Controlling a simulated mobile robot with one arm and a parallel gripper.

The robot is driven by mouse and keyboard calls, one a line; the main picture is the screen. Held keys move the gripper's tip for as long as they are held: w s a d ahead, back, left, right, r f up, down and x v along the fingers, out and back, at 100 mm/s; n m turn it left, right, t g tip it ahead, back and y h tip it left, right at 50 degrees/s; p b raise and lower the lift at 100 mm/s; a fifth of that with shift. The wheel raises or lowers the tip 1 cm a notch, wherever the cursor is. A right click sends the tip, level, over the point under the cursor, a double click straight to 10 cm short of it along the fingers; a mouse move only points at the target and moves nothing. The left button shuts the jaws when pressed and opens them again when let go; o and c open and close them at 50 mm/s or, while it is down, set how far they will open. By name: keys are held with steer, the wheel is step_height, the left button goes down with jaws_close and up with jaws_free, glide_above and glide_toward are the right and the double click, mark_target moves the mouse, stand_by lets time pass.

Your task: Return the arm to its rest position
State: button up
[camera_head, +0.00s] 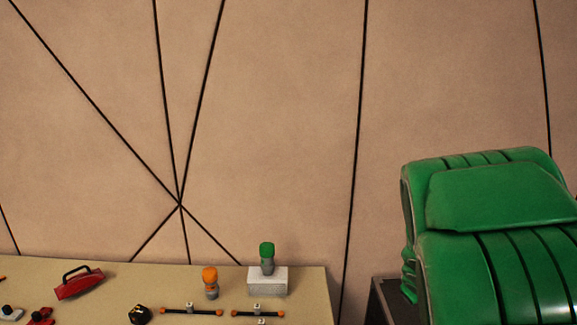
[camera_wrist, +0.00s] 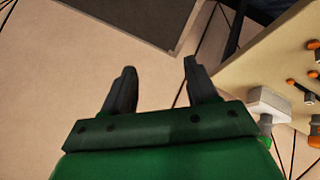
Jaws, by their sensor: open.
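My gripper (camera_wrist: 158,80) shows in the wrist view with its two dark fingers apart and nothing between them. It is in front of a plain beige surface, clear of the table. The green housing behind the fingers is mine. In the head view a large green part of my arm (camera_head: 490,230) fills the lower right, and the fingers do not show there.
A beige table (camera_head: 310,290) at the lower left holds a white block (camera_head: 267,281) with a green-topped piece (camera_head: 267,258), an orange-topped piece (camera_head: 210,282), a red handled object (camera_head: 79,282) and small rods. A dark box (camera_head: 385,300) stands right of it.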

steer(key=s+a+r+m+g, duration=0.1)
steer(key=s+r+m+g, duration=0.15)
steer(key=s, duration=0.45)
steer(key=s+a+r+m+g+h, duration=0.1)
steer(key=s+m, duration=0.2)
steer(key=s, duration=0.3)
steer(key=s+a+r+m+g, duration=0.2)
steer(key=s+m, duration=0.1)
steer(key=s, duration=0.4)
steer(key=s+a+r+n+g+y, duration=0.2)
steer(key=s+a+r+g+y, duration=0.1)
steer(key=s+a, duration=1)
steer(key=shift+s+a+n+y, duration=0.35)
steer(key=shift+s+y, duration=0.35)
steer(key=shift+s, duration=0.35)
